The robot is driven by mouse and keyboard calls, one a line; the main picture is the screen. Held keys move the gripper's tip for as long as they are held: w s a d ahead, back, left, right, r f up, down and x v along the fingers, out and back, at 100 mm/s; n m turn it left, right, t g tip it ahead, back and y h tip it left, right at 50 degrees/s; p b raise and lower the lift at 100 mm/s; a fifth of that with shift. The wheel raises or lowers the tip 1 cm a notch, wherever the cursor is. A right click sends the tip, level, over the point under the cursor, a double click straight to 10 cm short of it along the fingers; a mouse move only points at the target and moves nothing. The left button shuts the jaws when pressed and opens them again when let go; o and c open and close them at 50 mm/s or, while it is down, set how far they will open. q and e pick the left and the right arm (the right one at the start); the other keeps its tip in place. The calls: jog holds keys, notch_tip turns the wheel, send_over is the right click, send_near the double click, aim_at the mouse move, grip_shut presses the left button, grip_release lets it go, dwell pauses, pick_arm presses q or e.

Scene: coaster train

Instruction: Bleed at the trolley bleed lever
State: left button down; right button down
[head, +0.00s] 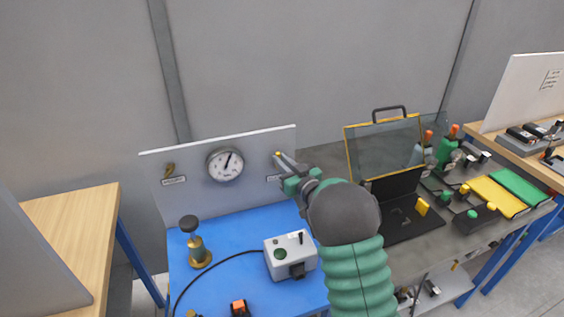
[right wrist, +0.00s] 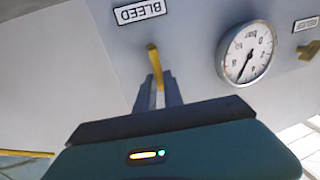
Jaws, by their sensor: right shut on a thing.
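The bleed lever (right wrist: 153,58) is a small yellow-tipped lever on the grey upright panel (head: 203,194). In the right wrist view it stands beside a label reading BLEED (right wrist: 141,11). My right gripper (head: 279,160) reaches up to the panel's right part and is shut on the lever. Its fingers (right wrist: 157,92) are close together around the lever's lower part, and the yellow tip shows beyond them. A round white pressure gauge (head: 225,164) sits left of the gripper on the panel. In the right wrist view the gauge (right wrist: 247,53) is at the right. My left gripper is not in view.
A blue bench top (head: 228,238) carries a brass fitting with a black knob (head: 195,243) and a grey box (head: 290,254) with a cable. A brass lever (head: 169,170) is on the panel's left. A dark bench with a framed clear guard (head: 384,145) stands at right.

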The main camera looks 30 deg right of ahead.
jog(key=shift+a, duration=0.1)
jog(key=n, duration=0.1)
jog(key=a+n+b, duration=0.1)
jog(key=n, duration=0.1)
jog(key=n+g+b, duration=0.1)
jog(key=shift+w+a+f+n, duration=0.2)
jog(key=shift+a+f+n, duration=0.1)
jog(key=shift+a, duration=0.05)
jog(key=shift+w+a+f+n+h+b, duration=0.1)
jog(key=shift+a+f+n+h+b, duration=0.15)
jog(key=shift+n+b, duration=0.3)
jog(key=shift+w+a+f+n+h+b, duration=0.15)
jog(key=shift+a+n+b, duration=0.1)
jog(key=shift+n+b, duration=0.3)
jog(key=shift+a+f+n+g+b, duration=0.2)
jog(key=shift+a+n+g+b, duration=0.1)
jog(key=shift+n+b, duration=0.5)
jog(key=n+b, duration=0.2)
jog(key=a+f+n+h+b, duration=0.1)
jog(key=n+b, duration=0.1)
jog(key=b, duration=0.1)
jog(key=f+n+g+b, duration=0.1)
jog(key=b, duration=0.2)
jog(key=shift+w+a+f+n+h, duration=0.1)
jog(key=shift+a+f+n+h, duration=0.15)
jog(key=shift+n+h, duration=0.15)
jog(key=shift+f+n+h+b, duration=0.25)
jog(key=shift+n+b, duration=0.55)
jog(key=shift+b, duration=0.5)
